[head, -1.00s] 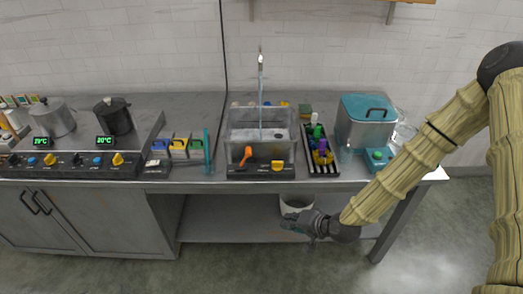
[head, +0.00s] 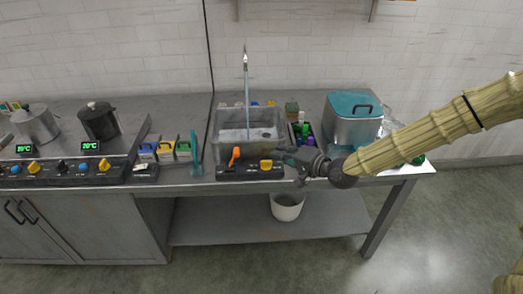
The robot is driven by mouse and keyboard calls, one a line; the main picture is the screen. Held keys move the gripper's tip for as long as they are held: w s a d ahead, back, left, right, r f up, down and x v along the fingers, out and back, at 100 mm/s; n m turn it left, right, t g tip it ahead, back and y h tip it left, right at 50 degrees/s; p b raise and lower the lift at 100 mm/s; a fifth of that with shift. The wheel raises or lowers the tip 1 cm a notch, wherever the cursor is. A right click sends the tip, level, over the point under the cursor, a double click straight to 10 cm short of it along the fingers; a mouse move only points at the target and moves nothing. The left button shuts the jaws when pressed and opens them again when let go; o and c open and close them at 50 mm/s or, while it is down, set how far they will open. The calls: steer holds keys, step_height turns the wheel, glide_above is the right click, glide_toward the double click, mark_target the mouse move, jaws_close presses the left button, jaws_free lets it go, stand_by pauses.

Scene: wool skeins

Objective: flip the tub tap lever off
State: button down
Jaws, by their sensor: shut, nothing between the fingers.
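The tub (head: 228,150) is a grey open-topped box with liquid in it, on the counter in the head view. A tall tap spout (head: 246,75) stands behind it, with a thin stream running down into the tub. An orange lever (head: 235,155) sits on the tub's front panel, tilted up to the right. A yellow knob (head: 266,164) is on the same panel, right of the lever. My gripper (head: 284,153) is shut and empty, just right of the tub's front and apart from the orange lever. Its fingertips are small and dark here.
A rack of bottles (head: 302,131) stands close behind my gripper. A teal-lidded container (head: 353,118) is to the right. Small coloured tubs (head: 165,150) and a teal upright piece (head: 195,152) are left of the tub. A white bucket (head: 287,207) sits on the lower shelf.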

mark_target(233, 159)
steer(key=shift+s+a+f+p+x, duration=0.25)
steer(key=shift+p+x, duration=0.6)
steer(key=shift+x, duration=1.25)
steer(key=shift+s+a+f+p+x, duration=0.1)
steer(key=shift+s+a+p+x, duration=0.5)
steer(key=shift+x, duration=1.5)
steer(key=shift+s+a+f+p+x, duration=0.15)
steer(key=shift+p+x, duration=0.9)
steer(key=shift+x, duration=1.05)
steer(key=shift+r, duration=0.2)
steer(key=shift+a+r+h, duration=0.15)
steer(key=shift+a+h, duration=0.1)
steer(key=shift+h, duration=0.05)
